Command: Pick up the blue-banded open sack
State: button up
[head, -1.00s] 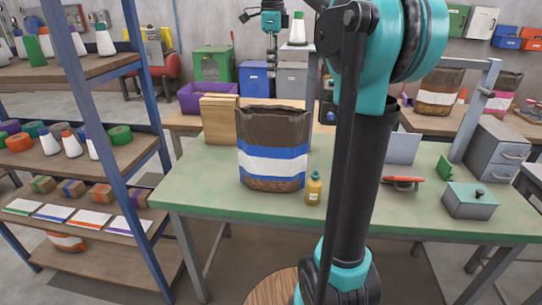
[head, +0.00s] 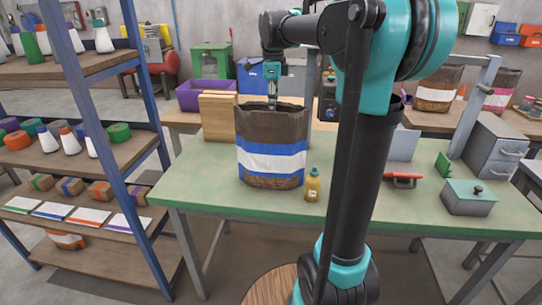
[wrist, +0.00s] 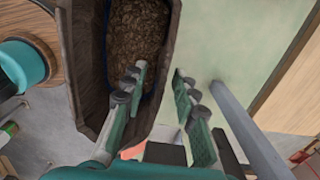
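The blue-banded open sack (head: 270,162) stands upright on the green table, brown with a white band edged in blue. In the wrist view I look down into its open mouth, with brown pellets (wrist: 137,40) inside. My gripper (head: 272,104) points down at the far rim of the sack in the head view. In the wrist view my gripper (wrist: 160,80) is open, one finger over the mouth and the other outside the wall, with the rim seen between them. I cannot tell how far the fingers reach down, or whether they touch the sack.
A yellow bottle (head: 312,184) stands close to the sack's right. Wooden boards (head: 219,118) stand behind it at left. A grey post rises just behind. A red-handled tool (head: 403,181) and a teal-lidded box (head: 469,197) lie further right. Shelves stand at left.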

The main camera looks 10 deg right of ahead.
jog(key=shift+f, duration=0.9)
grip_shut()
